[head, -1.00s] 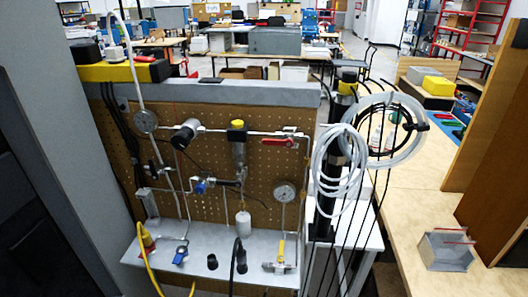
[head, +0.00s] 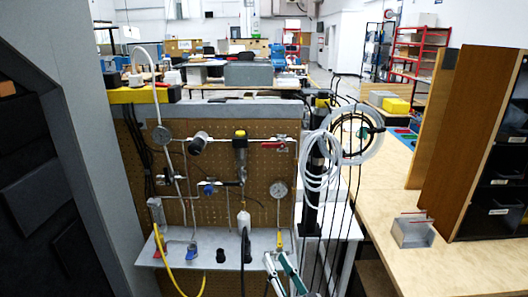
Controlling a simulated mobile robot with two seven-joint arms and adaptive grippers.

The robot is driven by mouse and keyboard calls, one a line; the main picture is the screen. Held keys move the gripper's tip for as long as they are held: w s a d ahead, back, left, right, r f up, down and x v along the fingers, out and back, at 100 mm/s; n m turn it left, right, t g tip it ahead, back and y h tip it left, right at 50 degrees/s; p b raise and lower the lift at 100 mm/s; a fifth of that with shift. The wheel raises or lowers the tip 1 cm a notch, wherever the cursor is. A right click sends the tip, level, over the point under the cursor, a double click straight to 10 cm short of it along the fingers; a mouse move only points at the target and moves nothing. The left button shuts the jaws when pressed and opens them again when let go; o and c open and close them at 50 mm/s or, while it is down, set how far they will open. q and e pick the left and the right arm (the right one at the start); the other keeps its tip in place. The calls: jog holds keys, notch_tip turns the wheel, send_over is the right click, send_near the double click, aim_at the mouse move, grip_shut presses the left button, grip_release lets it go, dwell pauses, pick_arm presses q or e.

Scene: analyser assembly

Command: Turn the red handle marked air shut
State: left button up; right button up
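A red lever handle (head: 273,145) sits on the valve at the right end of the upper pipe on the brown pegboard panel (head: 225,190). The handle lies roughly level, along the pipe. Its marking is too small to read. My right gripper (head: 276,257) comes up from the bottom edge, in front of the grey shelf and well below the red handle. Its two teal and white fingers stand apart with nothing visible between them. The gripper's lower part is cut off by the frame. My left gripper is not in view.
A round gauge (head: 279,188) and a yellow-handled valve (head: 279,240) lie below the red handle. Coiled white tubing (head: 320,160) and hanging black cables stand to the right. Black hoses rise from the shelf (head: 205,245). The space before the upper panel looks clear.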

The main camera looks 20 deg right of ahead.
jog(key=w+d+r+m+t+h, duration=0.1)
jog(key=w+d+r+m+h, duration=0.35)
jog(key=r+m, duration=0.35)
jog(key=w+d+r+m+h, duration=0.3)
jog(key=w+r+m+h, duration=0.3)
jog(key=r, duration=0.4)
jog(key=m+g+y, duration=0.3)
jog(key=m, duration=0.2)
send_near(269, 146)
jog(key=w, duration=0.3)
jog(key=x, duration=0.7)
jog(key=shift+w+d, duration=0.2)
jog(key=shift+d, duration=0.25)
grip_shut()
